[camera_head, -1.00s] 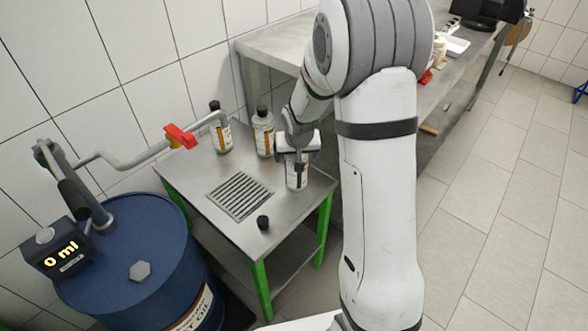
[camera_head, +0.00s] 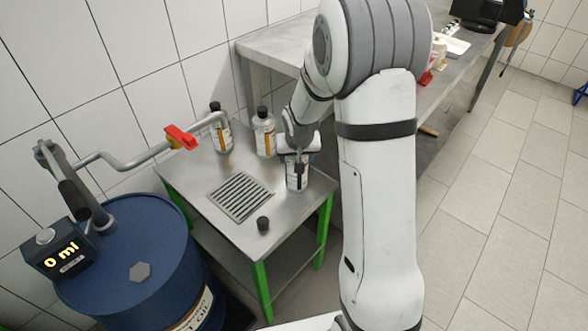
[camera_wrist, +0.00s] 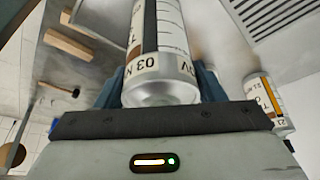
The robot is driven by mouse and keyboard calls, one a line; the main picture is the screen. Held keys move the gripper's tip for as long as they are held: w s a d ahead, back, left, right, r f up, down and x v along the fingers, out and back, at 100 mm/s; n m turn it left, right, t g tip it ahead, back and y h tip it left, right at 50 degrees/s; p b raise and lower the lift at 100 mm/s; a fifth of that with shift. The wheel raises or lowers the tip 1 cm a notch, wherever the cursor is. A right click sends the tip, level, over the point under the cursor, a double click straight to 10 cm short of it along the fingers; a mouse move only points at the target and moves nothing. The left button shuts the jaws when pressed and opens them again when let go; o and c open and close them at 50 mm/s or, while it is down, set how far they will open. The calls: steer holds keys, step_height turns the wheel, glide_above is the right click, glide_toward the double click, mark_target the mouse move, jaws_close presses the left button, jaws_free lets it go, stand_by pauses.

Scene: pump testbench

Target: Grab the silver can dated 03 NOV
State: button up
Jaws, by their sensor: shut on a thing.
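A silver can (camera_head: 297,177) stands near the right corner of the small green-legged table. In the wrist view the can (camera_wrist: 163,62) fills the space between the fingers, and its label reads "03 NOV". My gripper (camera_head: 299,160) is shut on this can, with one finger on each side in the wrist view. Two more silver cans with black caps, one at the back (camera_head: 221,128) and one nearer the middle (camera_head: 264,133), stand on the same table. Another can (camera_wrist: 262,95) shows at the right in the wrist view.
The small steel table (camera_head: 200,180) has a drain grate (camera_head: 241,196) and a loose black cap (camera_head: 263,224). A blue drum (camera_head: 150,262) with a pipe and red valve handle (camera_head: 180,137) stands left; its display reads 0 ml. A long steel bench (camera_head: 270,47) is behind.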

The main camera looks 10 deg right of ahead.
steer(key=c, duration=0.5)
steer(key=shift+r, duration=0.1)
steer(key=shift+c, duration=0.2)
